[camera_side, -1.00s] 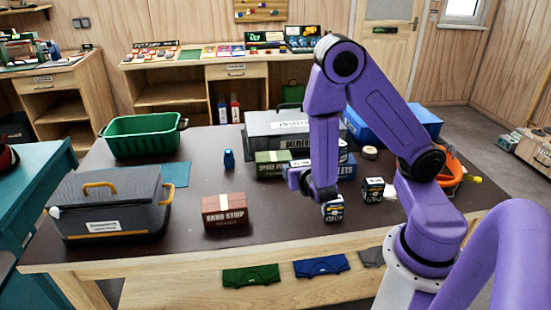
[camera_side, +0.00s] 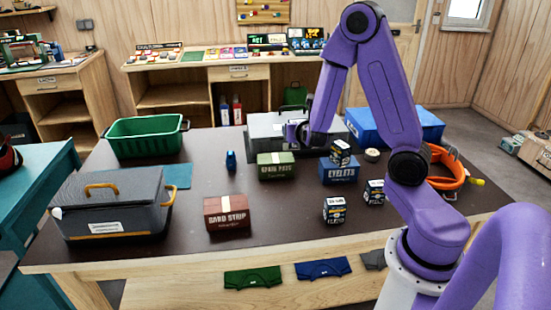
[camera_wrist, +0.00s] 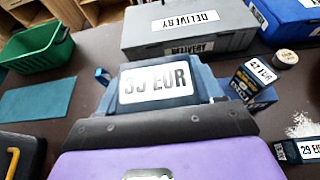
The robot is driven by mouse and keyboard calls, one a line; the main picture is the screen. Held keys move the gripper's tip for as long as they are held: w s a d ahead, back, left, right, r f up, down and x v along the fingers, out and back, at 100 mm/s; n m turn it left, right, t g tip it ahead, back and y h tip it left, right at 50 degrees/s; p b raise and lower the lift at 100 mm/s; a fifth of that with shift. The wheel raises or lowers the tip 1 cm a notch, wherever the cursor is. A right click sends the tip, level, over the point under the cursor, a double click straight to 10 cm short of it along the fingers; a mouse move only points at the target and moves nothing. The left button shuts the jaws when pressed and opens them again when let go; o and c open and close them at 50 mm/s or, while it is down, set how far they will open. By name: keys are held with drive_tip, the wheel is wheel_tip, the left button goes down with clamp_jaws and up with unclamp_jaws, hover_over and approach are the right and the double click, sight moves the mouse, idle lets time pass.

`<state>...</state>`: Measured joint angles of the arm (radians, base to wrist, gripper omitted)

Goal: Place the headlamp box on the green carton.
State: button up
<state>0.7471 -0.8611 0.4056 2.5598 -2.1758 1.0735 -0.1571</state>
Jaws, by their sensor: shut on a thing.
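My gripper (camera_side: 298,132) is raised beyond the green carton, in front of the grey delivery bin. It is shut on a dark blue box with a white "33 EUR" label, which I take as the headlamp box (camera_wrist: 158,82). Its product name is not readable. In the side view my gripper and arm largely hide this box. The green carton (camera_side: 276,170), with a pale band on top, stands on the dark table and its visible top is clear. In the wrist view my gripper and the box hide it.
The blue eyelets carton (camera_side: 338,175) stands right of the green one, with a small priced box (camera_side: 340,152) at it. Two similar boxes (camera_side: 335,209) (camera_side: 375,192) stand nearer. The grey delivery bin (camera_side: 265,122) is behind; a red-brown carton (camera_side: 227,213) is at front left.

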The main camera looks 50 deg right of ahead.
drive_tip(key=w+d+f, duration=0.2)
drive_tip(key=w+f, duration=0.1)
drive_tip(key=w, duration=0.1)
drive_tip(key=w+d+f, duration=0.2)
drive_tip(key=w+f, duration=0.1)
drive_tip(key=w, duration=0.1)
drive_tip(key=w+d+f, duration=0.1)
drive_tip(key=w+f, duration=0.2)
drive_tip(key=w, duration=0.1)
drive_tip(key=shift+w+d, duration=0.1)
drive_tip(key=shift+d, duration=0.3)
drive_tip(key=shift+w+d+f, duration=0.15)
drive_tip(key=shift+w+f, duration=0.15)
drive_tip(key=shift+f, duration=1.6)
drive_tip(key=shift+f, duration=0.1)
drive_tip(key=o, duration=1.1)
